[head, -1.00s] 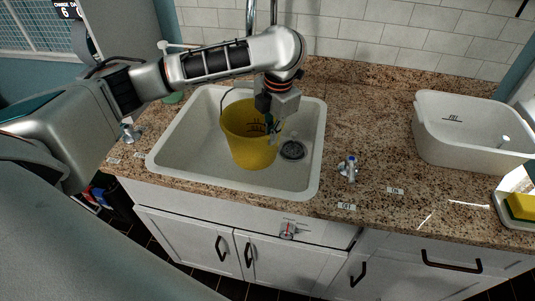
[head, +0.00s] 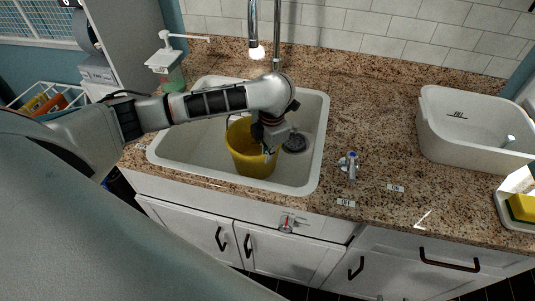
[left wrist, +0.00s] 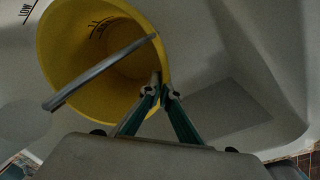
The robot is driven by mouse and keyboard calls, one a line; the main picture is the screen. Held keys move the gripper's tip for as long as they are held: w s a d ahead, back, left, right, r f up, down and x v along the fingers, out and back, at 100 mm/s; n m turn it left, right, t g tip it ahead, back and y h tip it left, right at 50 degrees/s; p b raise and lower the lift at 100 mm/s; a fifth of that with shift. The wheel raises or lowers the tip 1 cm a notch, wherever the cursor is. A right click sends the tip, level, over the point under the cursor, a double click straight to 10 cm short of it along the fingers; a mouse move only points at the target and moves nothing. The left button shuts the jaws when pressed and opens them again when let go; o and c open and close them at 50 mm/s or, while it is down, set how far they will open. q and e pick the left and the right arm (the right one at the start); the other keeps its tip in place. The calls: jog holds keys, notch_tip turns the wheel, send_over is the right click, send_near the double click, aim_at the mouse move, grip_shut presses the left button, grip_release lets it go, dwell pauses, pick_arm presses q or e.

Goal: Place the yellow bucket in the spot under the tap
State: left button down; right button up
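The tap (head: 257,45) hangs above the back of the sink. My left gripper (head: 269,151) is at the bucket's right rim. In the left wrist view my left fingers (left wrist: 161,90) are closed together with the rim of the bucket (left wrist: 75,45) between them, and its grey handle lies across the opening. Whether the bucket's base touches the sink floor is hard to tell. My right gripper is not in view.
A soap dispenser (head: 168,65) stands behind the sink at left. A blue-topped valve (head: 349,163) stands on the counter right of the sink. A white tub (head: 430,135) and a yellow sponge (head: 522,207) are further right. The granite counter between is mostly clear.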

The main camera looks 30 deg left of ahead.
pick_arm(q)
jog(key=shift+f, duration=0.1)
jog(key=c, duration=2.3)
grip_release()
jog(key=r, duration=0.4)
jog(key=d+r, duration=0.1)
jog(key=r, duration=0.7)
jog(key=shift+s+d+r, duration=0.1)
jog(key=shift+s+d, duration=0.05)
jog(key=shift+s, duration=0.2)
